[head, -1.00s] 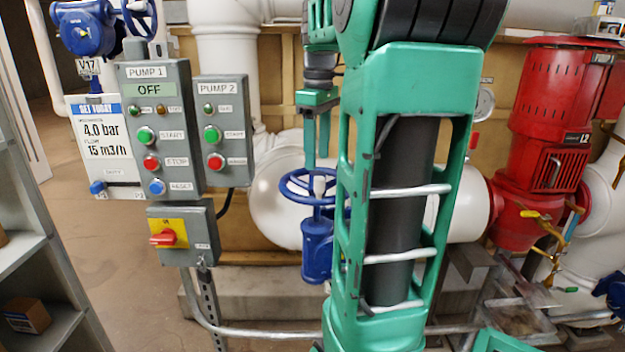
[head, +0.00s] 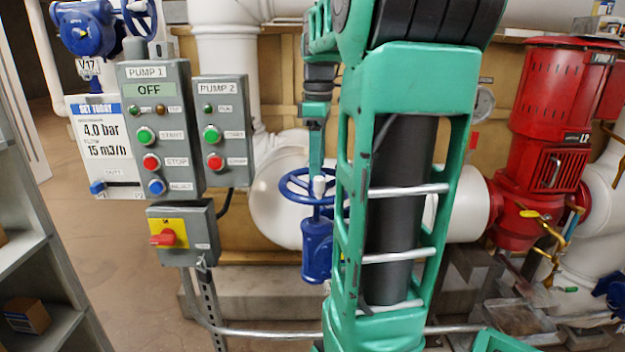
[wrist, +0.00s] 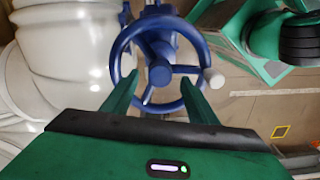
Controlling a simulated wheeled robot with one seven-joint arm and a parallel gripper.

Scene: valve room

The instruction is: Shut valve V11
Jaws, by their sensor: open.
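A blue handwheel valve (head: 312,187) with a pale knob on its rim stands in the middle of the head view, left of my forearm. No tag is readable on it. My gripper (head: 317,172) points down over the wheel, its finger ends close to the rim. In the wrist view the open gripper (wrist: 159,77) has one finger on each side of the wheel's hub (wrist: 159,70). The knob is at the right of the rim. I cannot tell whether the fingers touch the wheel. My forearm hides the wheel's right edge in the head view.
Pump panels (head: 160,130) stand at the left, with a red-handled switch box (head: 182,235) below. Another blue valve (head: 88,30) tagged V17 is at the upper left. A white pipe (head: 270,205) runs behind the wheel. A red pump (head: 550,120) stands at the right.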

